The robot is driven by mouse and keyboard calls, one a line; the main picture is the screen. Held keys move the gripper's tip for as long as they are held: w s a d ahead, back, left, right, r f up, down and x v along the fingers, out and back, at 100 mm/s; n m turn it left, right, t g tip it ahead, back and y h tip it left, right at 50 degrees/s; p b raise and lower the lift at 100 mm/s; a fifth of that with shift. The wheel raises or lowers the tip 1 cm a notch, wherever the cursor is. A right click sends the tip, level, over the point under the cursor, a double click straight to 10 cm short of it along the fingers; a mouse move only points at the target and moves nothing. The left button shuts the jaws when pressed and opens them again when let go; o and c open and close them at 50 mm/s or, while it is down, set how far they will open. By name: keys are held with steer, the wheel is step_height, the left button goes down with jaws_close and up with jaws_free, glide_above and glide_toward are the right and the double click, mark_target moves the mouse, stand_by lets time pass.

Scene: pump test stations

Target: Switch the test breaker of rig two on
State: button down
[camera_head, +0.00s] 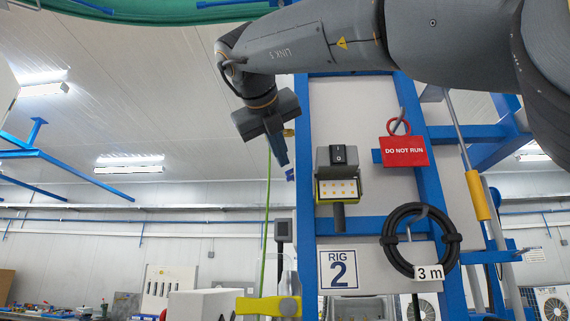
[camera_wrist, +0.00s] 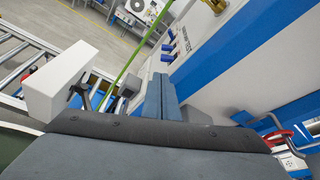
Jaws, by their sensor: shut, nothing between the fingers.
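My gripper (camera_head: 281,158) is shut and empty, pointing down and right beside the left upright of rig two's blue frame (camera_head: 303,200). Its blue fingers lie together in the wrist view (camera_wrist: 161,82). A black rocker switch (camera_head: 338,154) sits on a grey housing right of my gripper, above a yellow-edged lit panel (camera_head: 338,190); the gripper is apart from it. A white "RIG 2" sign (camera_head: 339,270) is below. I can read no breaker label and cannot tell which switch is the test breaker, or the rocker's position.
A red "DO NOT RUN" tag (camera_head: 404,152) hangs right of the rocker. A coiled black cable (camera_head: 388,240) marked "3 m" hangs lower. A green line (camera_head: 267,210) runs near my gripper. Several small blue parts (camera_wrist: 167,47) line a pale panel in the wrist view.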

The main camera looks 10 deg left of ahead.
mark_target(287, 172)
steer(key=p+x, duration=0.1)
steer(key=x, duration=0.5)
steer(key=shift+w+f+p, duration=0.1)
steer(key=shift+w+p, duration=0.25)
steer(key=shift+d, duration=0.2)
steer(key=shift+a, duration=0.1)
